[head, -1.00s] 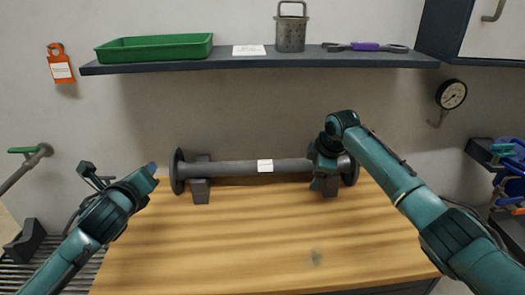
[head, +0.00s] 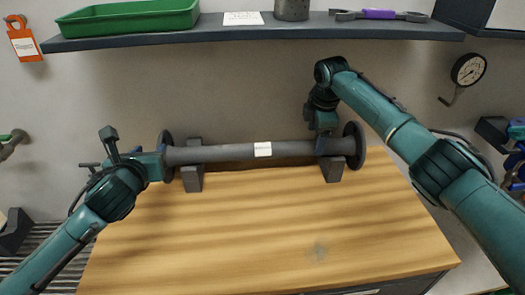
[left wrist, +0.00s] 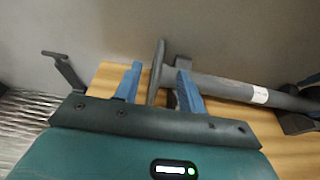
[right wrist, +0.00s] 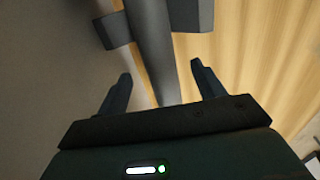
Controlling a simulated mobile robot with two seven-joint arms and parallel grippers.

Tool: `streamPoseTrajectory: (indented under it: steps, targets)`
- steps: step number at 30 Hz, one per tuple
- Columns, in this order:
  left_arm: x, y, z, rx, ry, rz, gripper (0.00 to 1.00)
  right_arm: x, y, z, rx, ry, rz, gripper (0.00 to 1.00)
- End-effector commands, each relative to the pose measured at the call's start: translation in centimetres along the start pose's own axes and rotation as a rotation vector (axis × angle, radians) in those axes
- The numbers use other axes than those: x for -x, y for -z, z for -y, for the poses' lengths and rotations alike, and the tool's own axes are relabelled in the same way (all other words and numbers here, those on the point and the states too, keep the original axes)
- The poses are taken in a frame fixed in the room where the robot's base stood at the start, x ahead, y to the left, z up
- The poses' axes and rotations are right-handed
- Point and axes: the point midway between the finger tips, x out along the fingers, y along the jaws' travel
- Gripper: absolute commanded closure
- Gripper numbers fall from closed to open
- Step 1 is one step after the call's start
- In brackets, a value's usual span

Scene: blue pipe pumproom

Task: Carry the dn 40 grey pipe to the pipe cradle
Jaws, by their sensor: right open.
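The grey pipe (head: 220,153), with a flange at each end and a white label (head: 262,149), lies level on two dark grey support blocks (head: 192,179) at the back of the wooden bench. My left gripper (head: 164,166) is at the pipe's left end. In the left wrist view its blue fingers (left wrist: 158,82) are open, with the left flange (left wrist: 156,72) showing between them. My right gripper (head: 321,145) is at the pipe's right part, inside the right flange (head: 355,146). In the right wrist view its open fingers (right wrist: 160,88) stand either side of the pipe (right wrist: 151,45). I cannot tell whether they touch it.
A shelf (head: 300,33) above holds a green tray (head: 128,18), a metal canister (head: 292,9) and a wrench (head: 378,14). A dark block (head: 14,232) sits by a slatted surface at left. The bench front (head: 250,240) is clear.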

Motion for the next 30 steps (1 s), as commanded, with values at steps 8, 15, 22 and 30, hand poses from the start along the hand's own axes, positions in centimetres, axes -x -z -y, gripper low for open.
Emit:
streamPoseTrajectory:
  steps: [8,15,22,30]
  targets:
    - [-5.5,-0.1,0.0,0.003,-0.001,0.000,0.60,-3.2,0.0,0.1,-0.001,0.002,0.001,0.32]
    - [-9.0,-0.1,0.0,0.002,-0.001,0.000,0.60,-5.1,0.0,0.0,-0.001,0.001,-0.001,0.32]
    - [-10.3,0.0,0.0,0.001,0.000,0.000,0.60,-5.9,0.0,0.0,-0.001,0.001,0.000,0.32]
    - [-10.4,-0.1,0.0,0.001,0.000,0.001,0.60,-5.9,0.0,0.0,-0.001,0.000,0.000,0.32]
